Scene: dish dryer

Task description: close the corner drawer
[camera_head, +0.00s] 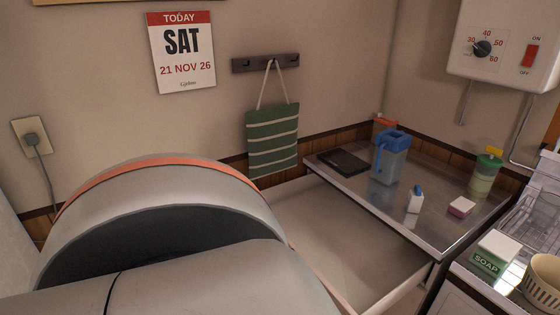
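The corner drawer (345,240) stands pulled out from under the metal-topped corner counter, toward the left and front. The part of its inside that I see is pale and empty. A large grey link of my arm with an orange band fills the lower left and hides the drawer's near left part and most of its front. I cannot tell whether the arm touches the drawer. Neither of my grippers is in view.
The counter (440,230) above the drawer holds a blue-lidded jug (391,160), a dark flat board (343,161), small bottles and a pink sponge (461,207). A soap box (494,254) and a cream basket (543,282) stand at right. A striped bag (272,140) hangs behind.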

